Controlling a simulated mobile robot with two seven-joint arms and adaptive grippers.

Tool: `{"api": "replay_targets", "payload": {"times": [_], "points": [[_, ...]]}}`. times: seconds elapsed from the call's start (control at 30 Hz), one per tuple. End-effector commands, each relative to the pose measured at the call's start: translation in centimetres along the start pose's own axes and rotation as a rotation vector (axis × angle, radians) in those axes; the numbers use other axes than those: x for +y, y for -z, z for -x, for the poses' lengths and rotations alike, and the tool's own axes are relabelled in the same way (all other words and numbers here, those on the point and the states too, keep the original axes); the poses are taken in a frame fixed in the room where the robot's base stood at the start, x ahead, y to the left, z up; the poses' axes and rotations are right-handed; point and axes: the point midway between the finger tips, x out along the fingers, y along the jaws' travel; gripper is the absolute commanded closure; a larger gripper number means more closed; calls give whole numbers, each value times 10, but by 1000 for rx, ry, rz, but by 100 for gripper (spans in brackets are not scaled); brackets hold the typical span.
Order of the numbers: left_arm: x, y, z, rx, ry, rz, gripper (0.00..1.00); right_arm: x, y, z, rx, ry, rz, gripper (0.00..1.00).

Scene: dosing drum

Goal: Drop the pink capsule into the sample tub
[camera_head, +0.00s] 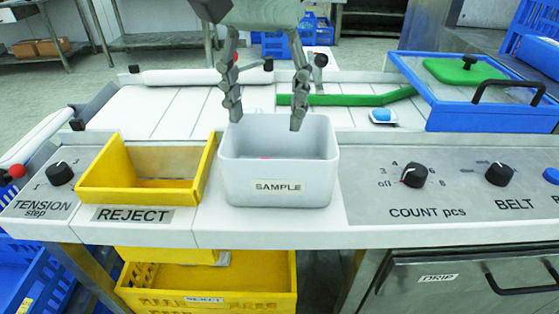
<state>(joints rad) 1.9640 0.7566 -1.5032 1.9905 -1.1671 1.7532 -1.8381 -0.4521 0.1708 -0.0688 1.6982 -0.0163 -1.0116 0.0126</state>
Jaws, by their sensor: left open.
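The white sample tub (277,187), labelled SAMPLE, stands on the front of the machine's bench, right of the yellow reject bin. A small pink patch, seemingly the pink capsule (265,157), shows low inside the tub; the front wall hides part of it. My left gripper (265,119) points down over the tub with its fingers spread wide and nothing between them. Its fingertips are near the tub's back rim; whether they touch it I cannot tell. My right gripper is not in view.
The yellow reject bin (150,185) stands left of the tub. A blue-and-white object (381,116) lies behind the control panel, near a green guide rail (345,99). A blue-framed clear cover (480,116) is at right. Knobs (415,175) line the front panel.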

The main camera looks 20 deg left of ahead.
Motion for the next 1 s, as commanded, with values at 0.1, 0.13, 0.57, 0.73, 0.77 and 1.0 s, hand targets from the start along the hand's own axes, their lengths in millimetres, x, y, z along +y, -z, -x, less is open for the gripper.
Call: {"api": "replay_targets", "payload": {"times": [0.1,0.13,0.57,0.73,0.77,1.0], "points": [[1,0,21,3,-3,-1,41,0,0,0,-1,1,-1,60],[1,0,27,2,-2,-1,41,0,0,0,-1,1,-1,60],[0,0,104,1,-1,0,41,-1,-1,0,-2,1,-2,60],[0,0,112,0,-1,-1,41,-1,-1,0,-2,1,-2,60],[0,0,112,0,-1,-1,41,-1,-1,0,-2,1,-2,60],[0,0,112,0,0,-1,41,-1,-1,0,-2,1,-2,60]]}}
